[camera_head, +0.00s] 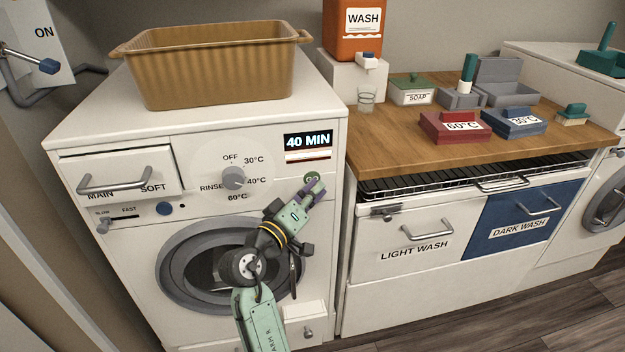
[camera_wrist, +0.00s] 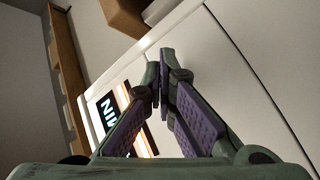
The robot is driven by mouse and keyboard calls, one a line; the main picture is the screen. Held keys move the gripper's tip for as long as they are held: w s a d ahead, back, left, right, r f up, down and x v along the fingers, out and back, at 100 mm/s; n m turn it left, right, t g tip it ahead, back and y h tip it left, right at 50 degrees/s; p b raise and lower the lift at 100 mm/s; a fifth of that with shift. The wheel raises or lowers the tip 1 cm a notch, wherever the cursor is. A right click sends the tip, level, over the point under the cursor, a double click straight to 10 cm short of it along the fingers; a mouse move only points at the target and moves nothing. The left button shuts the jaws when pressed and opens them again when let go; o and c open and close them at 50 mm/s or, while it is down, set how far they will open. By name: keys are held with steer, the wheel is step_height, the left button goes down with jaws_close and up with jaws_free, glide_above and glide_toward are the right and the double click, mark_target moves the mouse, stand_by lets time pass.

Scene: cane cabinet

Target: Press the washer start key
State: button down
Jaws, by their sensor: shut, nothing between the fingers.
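The washer (camera_head: 110,230) stands at the left with its front facing me. A small round key with a green ring (camera_head: 311,177) sits on its panel, below the lit display (camera_head: 308,141) reading "40 MIN". No label on the key can be read. My gripper (camera_head: 317,185) is shut and empty, its purple-padded fingertips right beside the key in the head view. I cannot tell whether they touch it. In the wrist view the shut fingertips (camera_wrist: 160,82) are in front of the white panel, with part of the display (camera_wrist: 108,115) to their left. The key is hidden there.
A dial (camera_head: 233,177), a drawer with a handle (camera_head: 115,182) and the round door (camera_head: 175,265) share the washer front. A brown basket (camera_head: 215,75) sits on top. A wooden counter (camera_head: 400,135) with several items stands right.

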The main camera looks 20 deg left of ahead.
steer(key=shift+s+d, duration=0.45)
steer(key=shift+s, duration=0.2)
steer(key=shift+s+d, duration=0.7)
steer(key=shift+s, duration=0.35)
steer(key=shift+s+d, duration=0.7)
steer(key=shift+s, duration=0.35)
